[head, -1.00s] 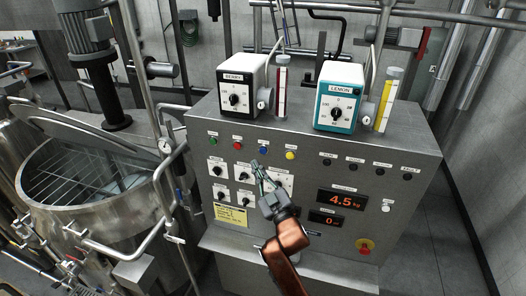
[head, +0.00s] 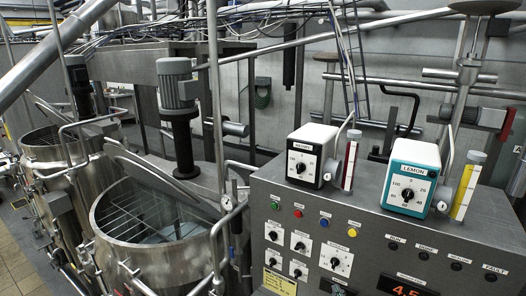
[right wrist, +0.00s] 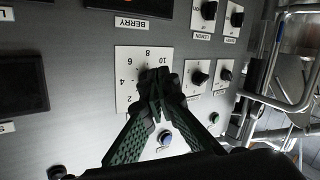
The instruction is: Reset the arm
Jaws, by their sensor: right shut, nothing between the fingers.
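My right gripper shows in the right wrist view (right wrist: 158,82) with its two dark green fingers together and nothing between them. Its fingertips overlap the knob of a large numbered dial (right wrist: 124,70) on the grey control panel (right wrist: 70,105); I cannot tell whether they touch it. My left gripper is in neither current view.
The black-and-white berry pump (head: 311,150) and the teal lemon pump (head: 411,178) stand on the panel's top. Coloured buttons and smaller knobs (head: 300,241) sit on its sloped face. A steel mixing vessel (head: 150,262) with pipes stands left of the panel.

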